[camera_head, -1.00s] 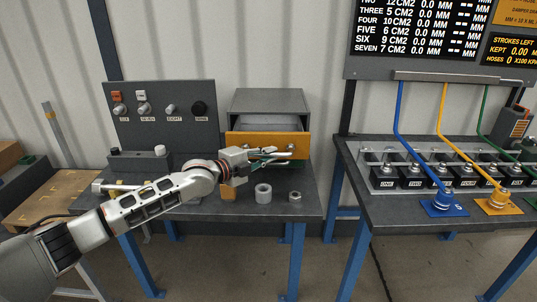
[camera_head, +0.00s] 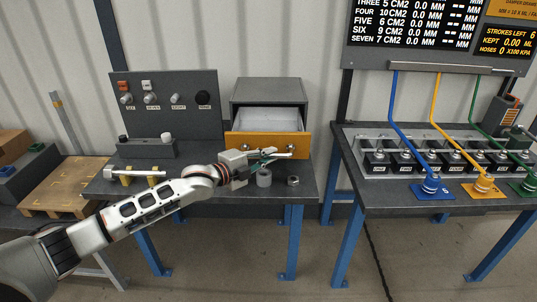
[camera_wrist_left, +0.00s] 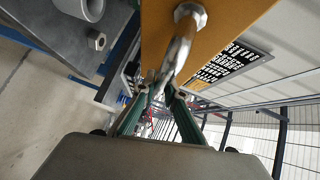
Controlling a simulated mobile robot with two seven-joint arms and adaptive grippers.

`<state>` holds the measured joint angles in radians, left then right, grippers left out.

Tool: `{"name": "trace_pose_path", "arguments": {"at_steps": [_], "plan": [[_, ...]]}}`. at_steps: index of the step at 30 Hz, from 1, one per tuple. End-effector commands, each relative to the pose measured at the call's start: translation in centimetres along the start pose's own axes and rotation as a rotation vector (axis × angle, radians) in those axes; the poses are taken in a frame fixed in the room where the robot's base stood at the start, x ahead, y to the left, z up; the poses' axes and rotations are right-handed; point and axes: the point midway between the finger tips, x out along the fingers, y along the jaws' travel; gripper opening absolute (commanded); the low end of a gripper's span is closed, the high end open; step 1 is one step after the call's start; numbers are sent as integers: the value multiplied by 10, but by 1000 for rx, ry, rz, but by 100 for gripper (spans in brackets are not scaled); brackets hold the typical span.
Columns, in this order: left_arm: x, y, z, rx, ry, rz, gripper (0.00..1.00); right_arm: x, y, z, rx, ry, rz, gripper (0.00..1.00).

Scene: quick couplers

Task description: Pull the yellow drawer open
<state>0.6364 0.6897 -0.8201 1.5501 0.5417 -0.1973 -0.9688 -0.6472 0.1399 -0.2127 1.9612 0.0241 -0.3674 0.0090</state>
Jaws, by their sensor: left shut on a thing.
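The yellow drawer (camera_head: 240,141) is part of the grey cabinet (camera_head: 268,90) on the left bench. It stands open, and its pale, empty-looking interior shows behind the front. Its metal bar handle (camera_head: 284,154) runs across the front and also shows in the left wrist view (camera_wrist_left: 183,40). My left gripper (camera_head: 264,157) is at the left part of the handle. In the left wrist view its green fingers (camera_wrist_left: 158,92) are closed around the bar. The yellow front (camera_wrist_left: 228,18) fills the upper part of that view. My right gripper is in neither view.
A grey ring (camera_head: 264,178) and a hex nut (camera_head: 293,181) stand on the bench below the drawer. A large bolt (camera_head: 140,173) rests on yellow supports at the left. A second bench (camera_head: 400,211) with hose couplers stands at the right.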

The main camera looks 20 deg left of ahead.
Motion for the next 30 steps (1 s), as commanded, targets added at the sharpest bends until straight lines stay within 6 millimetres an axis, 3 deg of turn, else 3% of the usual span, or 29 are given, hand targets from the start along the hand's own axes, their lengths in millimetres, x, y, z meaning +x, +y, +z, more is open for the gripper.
{"name": "trace_pose_path", "arguments": {"at_steps": [2,3,5,19,23,30], "plan": [[0,0,0,0,0,1,0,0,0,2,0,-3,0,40],[0,0,0,0,0,1,14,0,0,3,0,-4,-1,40],[0,0,0,0,0,1,29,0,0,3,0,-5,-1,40],[-9,2,0,0,0,2,29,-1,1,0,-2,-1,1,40],[-29,2,0,1,0,3,29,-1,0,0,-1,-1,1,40],[-80,2,0,1,0,4,29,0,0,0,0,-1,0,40]]}}
